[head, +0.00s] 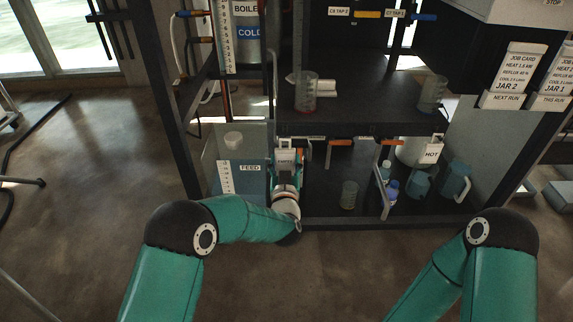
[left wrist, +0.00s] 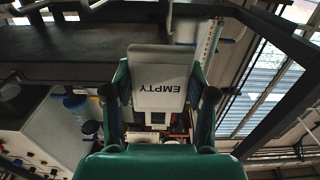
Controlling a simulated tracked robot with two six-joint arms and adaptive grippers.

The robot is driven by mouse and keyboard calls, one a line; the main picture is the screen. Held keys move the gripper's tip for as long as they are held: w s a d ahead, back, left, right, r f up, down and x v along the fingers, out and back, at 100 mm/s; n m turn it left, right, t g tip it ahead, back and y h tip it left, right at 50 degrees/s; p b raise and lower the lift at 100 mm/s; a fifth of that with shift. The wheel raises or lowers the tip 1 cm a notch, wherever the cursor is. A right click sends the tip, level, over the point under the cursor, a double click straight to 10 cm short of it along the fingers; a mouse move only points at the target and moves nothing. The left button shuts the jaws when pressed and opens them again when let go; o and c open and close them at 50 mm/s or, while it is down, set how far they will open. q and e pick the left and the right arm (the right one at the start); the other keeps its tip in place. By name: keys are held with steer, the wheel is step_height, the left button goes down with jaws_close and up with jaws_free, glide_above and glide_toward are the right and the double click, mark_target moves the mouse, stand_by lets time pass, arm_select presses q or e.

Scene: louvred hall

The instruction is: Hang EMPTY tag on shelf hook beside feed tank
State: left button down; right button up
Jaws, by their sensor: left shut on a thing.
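The white EMPTY tag (head: 286,157) is in my left gripper (head: 286,170), just under the front edge of the dark shelf (head: 350,125). In the left wrist view the tag (left wrist: 163,85) sits between the two teal fingers of my gripper (left wrist: 160,98), its word upside down. The feed tank (head: 222,150), clear-walled with blue liquid and a FEED label, stands just left of the gripper. Small orange and grey fittings show under the shelf edge right of the tag; I cannot make out which is the hook. My right gripper is outside the view.
A beaker (head: 305,95) stands on the shelf near its front left. Another beaker (head: 432,93) is at its right. Below are a small beaker (head: 349,194), blue-capped bottles, jugs and a HOT-labelled vessel (head: 419,152). A dark frame post (head: 172,120) rises left of the tank.

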mark_target(285, 156)
arm_select(q)
steer(key=shift+w+b, duration=0.6)
steer(key=shift+w, duration=1.95)
steer(key=shift+f+b, duration=0.15)
steer(key=shift+b, duration=0.2)
steer(key=shift+f+b, duration=0.4)
steer(key=shift+f, duration=0.1)
steer(key=shift+c, duration=1.4)
jaws_free()
steer(key=shift+s, duration=0.15)
